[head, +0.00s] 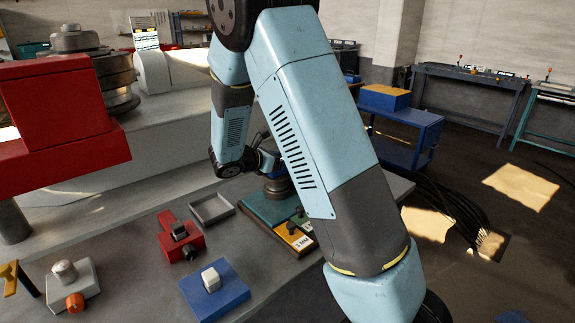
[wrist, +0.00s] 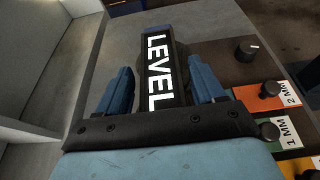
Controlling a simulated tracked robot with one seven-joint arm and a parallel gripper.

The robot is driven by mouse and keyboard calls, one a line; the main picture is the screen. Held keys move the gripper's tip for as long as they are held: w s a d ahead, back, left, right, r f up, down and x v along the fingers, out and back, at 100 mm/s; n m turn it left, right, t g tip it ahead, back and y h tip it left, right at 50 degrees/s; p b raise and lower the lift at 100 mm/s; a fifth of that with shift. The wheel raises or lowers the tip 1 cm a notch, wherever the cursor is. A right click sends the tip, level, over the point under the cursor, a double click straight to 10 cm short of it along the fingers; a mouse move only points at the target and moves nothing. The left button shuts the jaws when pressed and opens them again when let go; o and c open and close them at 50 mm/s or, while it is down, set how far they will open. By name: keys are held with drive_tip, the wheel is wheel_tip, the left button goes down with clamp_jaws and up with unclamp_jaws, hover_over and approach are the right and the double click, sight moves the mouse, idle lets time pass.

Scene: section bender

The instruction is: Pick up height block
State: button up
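No object carries the words height block, so I cannot tell surely which one it is. In the wrist view my gripper (wrist: 159,64) has its two blue fingers apart, one on each side of a black bar (wrist: 163,75) lettered LEVEL in white. Narrow gaps seem to show beside the bar, so I see no clear grip. In the head view my gripper (head: 268,158) is low over a teal base (head: 262,208), at a round brownish part (head: 278,187). Knobbed plates marked 1 MM (wrist: 283,130) and 2 MM (wrist: 290,95) lie to its right.
On the grey bench, a blue block (head: 215,295) with a pale top piece, a red fixture (head: 180,240) and an empty grey tray (head: 212,209) stand left of the teal base. A red machine part (head: 60,120) overhangs the left. A blue cart (head: 405,130) stands beyond.

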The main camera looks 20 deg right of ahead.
drive_tip(key=c, duration=1.2)
clamp_jaws()
drive_tip(key=shift+r, duration=0.2)
